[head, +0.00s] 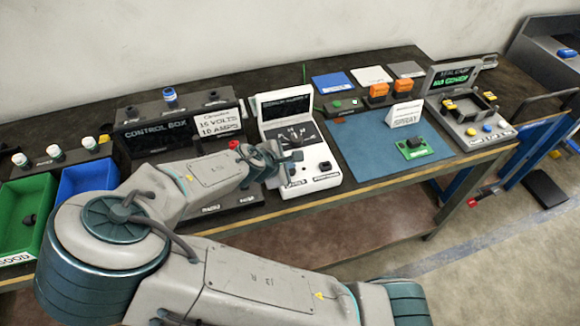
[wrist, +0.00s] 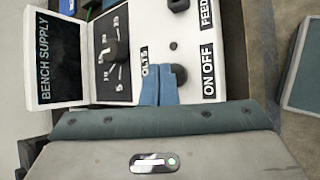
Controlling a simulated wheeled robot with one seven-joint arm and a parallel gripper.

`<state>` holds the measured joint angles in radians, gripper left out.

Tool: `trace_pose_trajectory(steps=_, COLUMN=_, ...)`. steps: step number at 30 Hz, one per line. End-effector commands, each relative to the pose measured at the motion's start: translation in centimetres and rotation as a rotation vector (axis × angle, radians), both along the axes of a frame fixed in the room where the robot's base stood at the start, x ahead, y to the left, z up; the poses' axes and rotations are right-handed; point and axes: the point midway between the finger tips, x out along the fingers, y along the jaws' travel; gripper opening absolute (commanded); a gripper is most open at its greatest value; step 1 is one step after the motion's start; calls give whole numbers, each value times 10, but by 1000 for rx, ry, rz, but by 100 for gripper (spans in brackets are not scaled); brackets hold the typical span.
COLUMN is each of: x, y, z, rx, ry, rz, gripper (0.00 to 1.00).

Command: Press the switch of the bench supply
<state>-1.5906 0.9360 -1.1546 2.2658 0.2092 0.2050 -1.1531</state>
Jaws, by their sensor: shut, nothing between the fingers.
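The bench supply (head: 310,180) is a white unit with a raised dark screen, standing at the front of the bench. It fills much of the wrist view (wrist: 140,60), with its "BENCH SUPPLY" screen on the left. A dark rounded switch (wrist: 180,75) sits beside the "ON OFF" label (wrist: 208,75). My gripper (head: 296,157) is shut and empty over the left part of the supply. Its blue fingertips (wrist: 160,90) appear just beside the switch and partly overlap its edge in the wrist view. I cannot tell whether they touch it. In the head view my gripper hides this switch.
A black dial knob (wrist: 115,52) lies behind the fingers, and a dark part (wrist: 178,5) stands near the "FEED" label. The control box (head: 155,135) is to the left. A blue mat (head: 375,150) with a green board (head: 413,149) lies to the right.

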Motion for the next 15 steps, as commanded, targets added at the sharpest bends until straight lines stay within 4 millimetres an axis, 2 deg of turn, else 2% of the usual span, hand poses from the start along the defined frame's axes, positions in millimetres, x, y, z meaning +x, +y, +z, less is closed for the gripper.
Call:
trace_pose_trajectory(steps=10, x=0, y=0, z=2, rx=0, ry=0, rz=0, gripper=0)
trace_pose_trajectory(steps=15, x=0, y=0, z=15, rx=-1, ry=0, rz=1, gripper=0)
